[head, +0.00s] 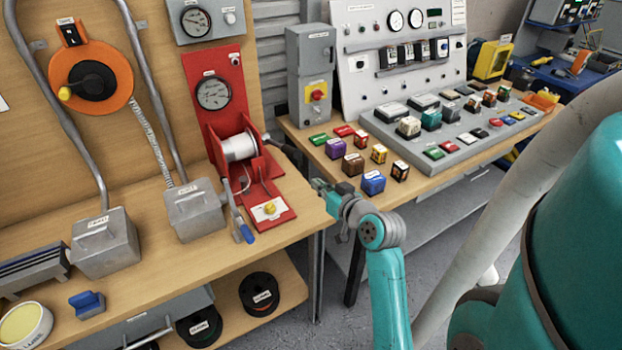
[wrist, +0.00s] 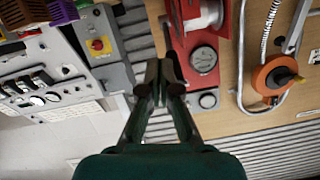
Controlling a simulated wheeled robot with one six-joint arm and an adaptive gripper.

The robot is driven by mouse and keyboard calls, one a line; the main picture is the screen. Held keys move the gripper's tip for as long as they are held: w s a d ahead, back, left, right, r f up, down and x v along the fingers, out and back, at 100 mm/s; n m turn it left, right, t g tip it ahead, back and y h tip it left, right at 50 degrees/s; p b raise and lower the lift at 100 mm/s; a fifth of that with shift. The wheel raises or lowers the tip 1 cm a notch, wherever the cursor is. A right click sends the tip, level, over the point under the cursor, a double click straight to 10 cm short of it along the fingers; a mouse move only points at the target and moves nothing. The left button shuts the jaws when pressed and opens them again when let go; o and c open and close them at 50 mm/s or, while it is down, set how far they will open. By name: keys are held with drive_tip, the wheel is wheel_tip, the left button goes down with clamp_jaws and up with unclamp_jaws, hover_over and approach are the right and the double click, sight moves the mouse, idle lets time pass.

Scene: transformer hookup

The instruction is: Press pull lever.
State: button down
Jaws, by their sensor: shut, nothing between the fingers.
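A metal lever with a blue grip (head: 243,228) stands at the bench edge, just left of the red base of the spool station (head: 268,211); no label on it is readable. The station has a red back panel with a round gauge (head: 213,93) and a white cable spool (head: 238,147). A dark crank-like part (head: 285,148) sticks out right of the spool. My gripper (head: 322,188) is right of the station, over the bench's right end, apart from the lever. In the wrist view my gripper (wrist: 160,82) is shut and empty. The blue-gripped lever does not show there.
An orange reel (head: 92,78) hangs on the wooden wall panel. Grey boxes (head: 104,243) with conduits stand at the left. Right of the station, another bench holds a grey control box (head: 311,78), coloured blocks (head: 373,182) and a meter panel (head: 400,50).

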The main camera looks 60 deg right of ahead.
drive_tip(key=shift+v, duration=1)
drive_tip(key=shift+f, duration=0.15)
drive_tip(key=s+a+f+n+y, duration=0.1)
drive_tip(key=s+a+f, duration=0.1)
drive_tip(key=a+f, duration=0.35)
drive_tip(key=s+a+f, duration=0.2)
drive_tip(key=a, duration=0.7)
drive_tip(key=s+a+f+n+y, duration=0.1)
drive_tip(key=a+f, duration=0.2)
drive_tip(key=a, duration=0.5)
drive_tip(key=s+a+r+n+t+y, duration=0.1)
drive_tip(key=s+a+n+y, duration=0.4)
drive_tip(key=s+a, duration=0.7)
drive_tip(key=s+r+n, duration=0.1)
drive_tip(key=s, duration=0.3)
drive_tip(key=shift+s+a+r+t, duration=0.25)
drive_tip(key=shift+s+a+t, duration=0.05)
drive_tip(key=shift+s+a, duration=0.1)
